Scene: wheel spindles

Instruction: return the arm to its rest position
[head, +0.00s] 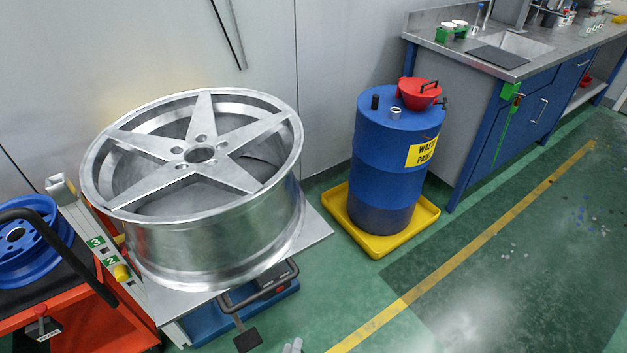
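What looks like my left gripper (292,346) shows only as small grey tips at the bottom edge, right of the black pedal. The rest of it is cut off by the frame, so its opening cannot be judged. It is apart from the large silver five-spoke wheel (215,235), and I see nothing held at the visible tips. The wheel lies flat, face up, on a grey platform (317,232). My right gripper is not in view.
A red cart (120,330) with a blue wheel (28,255) stands at left. A blue drum (385,165) with a red funnel (418,93) stands in a yellow tray (400,240). A workbench (470,120) is at the back right. The green floor (480,300) at right is open.

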